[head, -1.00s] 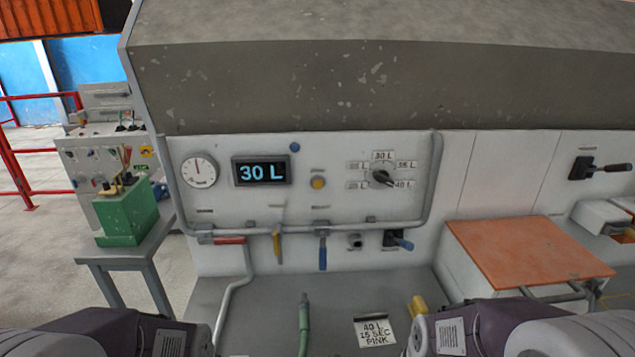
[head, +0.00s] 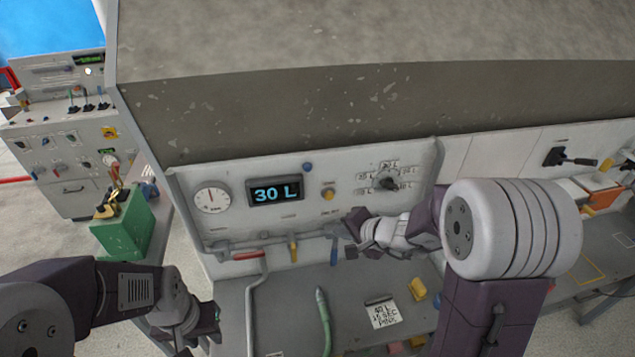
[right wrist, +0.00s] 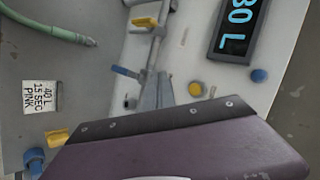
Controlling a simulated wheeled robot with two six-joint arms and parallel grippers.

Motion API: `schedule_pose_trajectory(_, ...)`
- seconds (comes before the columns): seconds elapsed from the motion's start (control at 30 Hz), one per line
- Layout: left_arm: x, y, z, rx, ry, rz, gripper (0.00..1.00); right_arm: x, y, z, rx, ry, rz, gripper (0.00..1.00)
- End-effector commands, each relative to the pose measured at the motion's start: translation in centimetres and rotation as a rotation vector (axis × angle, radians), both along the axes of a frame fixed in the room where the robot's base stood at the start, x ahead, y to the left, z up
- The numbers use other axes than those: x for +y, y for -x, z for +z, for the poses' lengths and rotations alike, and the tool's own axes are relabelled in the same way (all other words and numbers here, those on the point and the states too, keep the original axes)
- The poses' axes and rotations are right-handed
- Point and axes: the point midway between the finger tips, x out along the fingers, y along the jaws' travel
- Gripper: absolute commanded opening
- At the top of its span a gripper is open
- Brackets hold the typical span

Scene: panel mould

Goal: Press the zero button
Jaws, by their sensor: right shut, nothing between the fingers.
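The white control panel (head: 245,218) carries a display (head: 275,191) reading 30 L. Right of the display is a round yellow button (head: 328,194) under a small label that I cannot read. A blue knob (head: 308,167) sits above it. In the right wrist view the yellow button (right wrist: 195,89) and blue knob (right wrist: 259,75) are uncovered. My right gripper (head: 350,232) is shut and empty, in front of the panel below and right of the yellow button, apart from it. My left gripper (head: 208,322) is low at the left; its jaws are unclear.
A gauge (head: 212,197) is left of the display and a rotary dial (head: 387,180) is right of the button. A pipe with red, yellow and blue handles runs below. A note (head: 384,313) and green hose (head: 323,320) lie on the grey surface. A green box (head: 122,225) stands left.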

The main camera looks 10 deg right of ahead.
Motion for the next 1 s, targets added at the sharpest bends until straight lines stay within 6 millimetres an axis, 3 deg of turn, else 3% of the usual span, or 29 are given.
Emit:
schedule_pose_trajectory(0.47,0.0,0.0,0.6,0.000,0.000,0.000,0.36,-0.3,-0.7,0.5,-0.008,-0.005,-0.019,0.00)
schedule_pose_trajectory(0.9,0.0,0.0,5.4,0.000,0.000,0.000,0.36,-0.1,-6.6,0.8,-0.006,-0.005,-0.017,0.00)
schedule_pose_trajectory(1.0,0.0,0.0,4.9,0.000,0.000,0.000,0.36,0.0,-7.8,0.4,-0.008,-0.003,-0.016,0.00)
